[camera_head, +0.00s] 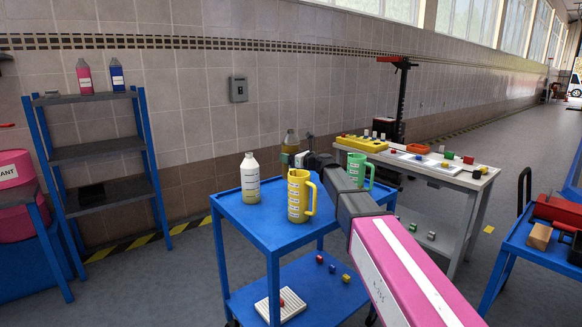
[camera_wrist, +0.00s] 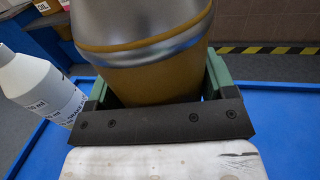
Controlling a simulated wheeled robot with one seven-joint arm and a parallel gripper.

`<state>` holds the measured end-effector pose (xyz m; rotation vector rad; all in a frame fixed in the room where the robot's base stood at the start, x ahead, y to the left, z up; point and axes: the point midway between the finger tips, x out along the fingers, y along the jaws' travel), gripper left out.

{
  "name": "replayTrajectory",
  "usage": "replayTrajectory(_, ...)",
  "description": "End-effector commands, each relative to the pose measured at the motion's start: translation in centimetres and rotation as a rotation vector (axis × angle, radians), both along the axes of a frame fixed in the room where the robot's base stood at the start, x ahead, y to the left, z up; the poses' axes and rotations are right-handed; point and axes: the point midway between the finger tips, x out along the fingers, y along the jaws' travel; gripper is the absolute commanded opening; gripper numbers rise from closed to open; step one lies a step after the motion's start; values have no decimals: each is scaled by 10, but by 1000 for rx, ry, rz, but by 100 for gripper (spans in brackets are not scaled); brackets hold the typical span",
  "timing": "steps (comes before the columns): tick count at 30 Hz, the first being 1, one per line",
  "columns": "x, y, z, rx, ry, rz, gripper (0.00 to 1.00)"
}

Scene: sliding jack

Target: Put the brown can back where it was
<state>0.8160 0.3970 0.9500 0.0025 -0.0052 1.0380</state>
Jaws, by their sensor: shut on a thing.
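The brown can (camera_wrist: 150,60) fills the top of the wrist view, with a silvery rounded upper part and a brown body. It sits between the two green fingers of my gripper (camera_wrist: 157,88), which is shut on it. In the head view the can (camera_head: 290,142) shows at the back edge of the blue trolley (camera_head: 238,221), behind the yellow jug (camera_head: 299,197). Its base is hidden there, so I cannot tell whether it touches the trolley top. My gripper (camera_head: 299,158) is partly hidden by the arm.
A white bottle (camera_head: 250,178) stands left of the yellow jug, and a green jug (camera_head: 359,170) stands to the right, beside my arm. The trolley's front-left top is clear. A workbench (camera_head: 440,180) with small parts stands behind right, and a blue shelf (camera_head: 95,150) stands left.

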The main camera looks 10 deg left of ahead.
Motion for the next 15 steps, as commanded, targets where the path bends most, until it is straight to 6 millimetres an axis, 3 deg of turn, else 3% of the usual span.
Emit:
replayTrajectory(5,5,0,-6,2,1,0,35)
replayTrajectory(15,4,0,-43,1,2,0,35)
